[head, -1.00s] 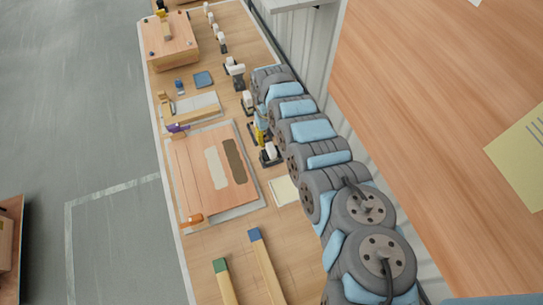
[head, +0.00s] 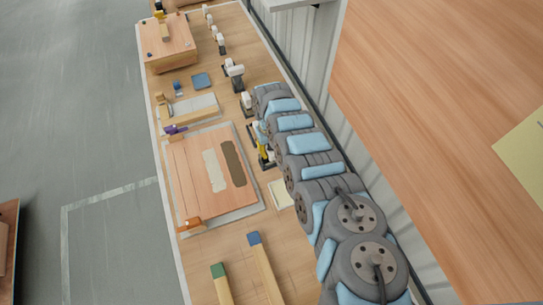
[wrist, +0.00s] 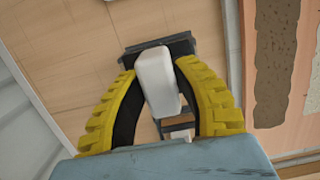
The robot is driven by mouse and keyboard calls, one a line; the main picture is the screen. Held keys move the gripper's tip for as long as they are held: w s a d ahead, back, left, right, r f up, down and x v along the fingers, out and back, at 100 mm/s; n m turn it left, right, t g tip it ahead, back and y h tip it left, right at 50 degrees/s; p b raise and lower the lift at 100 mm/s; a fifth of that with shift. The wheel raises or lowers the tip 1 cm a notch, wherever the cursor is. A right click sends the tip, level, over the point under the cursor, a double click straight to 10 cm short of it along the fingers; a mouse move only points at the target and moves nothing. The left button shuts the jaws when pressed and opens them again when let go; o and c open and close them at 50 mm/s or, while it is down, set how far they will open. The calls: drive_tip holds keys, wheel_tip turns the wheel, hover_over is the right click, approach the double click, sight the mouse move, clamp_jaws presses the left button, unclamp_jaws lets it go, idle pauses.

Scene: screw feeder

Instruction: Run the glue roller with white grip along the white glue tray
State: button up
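A roller with a white grip (wrist: 158,82) sits in a dark holder (wrist: 140,46) in the wrist view. My gripper (wrist: 157,68) has its yellow fingers on either side of this grip, with the tips very close to it. I cannot tell whether they press on it. The roller's far end is partly hidden. In the head view my gripper (head: 262,142) is at the bench's right side, beside the large board. A small pale, shallow tray (head: 281,193) lies right of the board; I cannot tell for certain that it is the white glue tray.
The board (head: 190,188) carries a cream strip (head: 214,170) and a brown strip (head: 233,163). An orange-handled tool (head: 190,225) lies at its near left corner. Two wooden bars, with a green end (head: 218,270) and a blue end (head: 254,238), lie nearer. A wooden box (head: 168,45) stands at the far end.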

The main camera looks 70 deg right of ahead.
clamp_jaws()
drive_tip(key=shift+r+p, duration=4.1)
drive_tip(key=shift+p, duration=0.45)
